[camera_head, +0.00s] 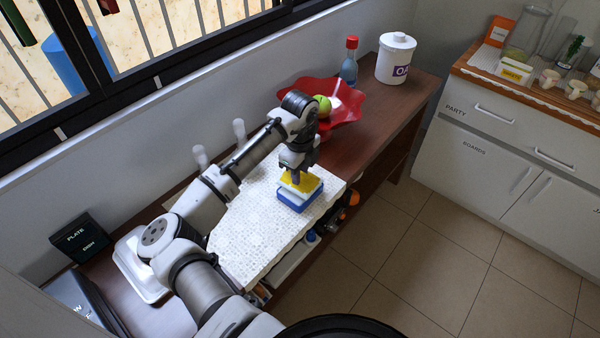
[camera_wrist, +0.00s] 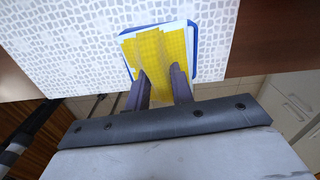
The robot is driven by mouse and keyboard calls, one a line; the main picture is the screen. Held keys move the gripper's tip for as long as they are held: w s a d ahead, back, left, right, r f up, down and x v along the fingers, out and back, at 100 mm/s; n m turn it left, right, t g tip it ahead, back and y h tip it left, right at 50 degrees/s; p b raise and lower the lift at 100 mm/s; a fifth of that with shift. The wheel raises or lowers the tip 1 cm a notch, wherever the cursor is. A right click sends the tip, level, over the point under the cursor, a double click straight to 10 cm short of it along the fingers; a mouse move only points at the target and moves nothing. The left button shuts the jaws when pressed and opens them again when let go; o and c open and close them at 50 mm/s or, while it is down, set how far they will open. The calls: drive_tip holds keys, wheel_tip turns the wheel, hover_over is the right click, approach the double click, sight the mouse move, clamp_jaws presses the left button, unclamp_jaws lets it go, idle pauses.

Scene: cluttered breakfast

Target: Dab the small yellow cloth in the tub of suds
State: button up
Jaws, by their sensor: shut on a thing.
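The small yellow cloth (camera_head: 300,181) hangs from my gripper (camera_head: 297,174), which is shut on it. In the wrist view the cloth (camera_wrist: 160,50) spreads around the fingertips of my gripper (camera_wrist: 160,72). The tub of suds (camera_head: 293,205) is blue with a white top, and it stands on the patterned mat near the table's front edge. Its blue rim (camera_wrist: 195,50) shows around the cloth in the wrist view. The cloth is right over the tub and covers much of its top. I cannot tell whether the cloth touches the suds.
The patterned mat (camera_head: 245,235) is mostly clear left of the tub. A red bowl (camera_head: 345,103) with green fruit, a red-capped bottle (camera_head: 349,65) and a white canister (camera_head: 395,62) stand farther back. A white dish (camera_head: 135,268) is at the left end.

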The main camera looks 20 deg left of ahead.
drive_tip(key=shift+r+p, duration=1.6)
drive_tip(key=shift+r, duration=0.9)
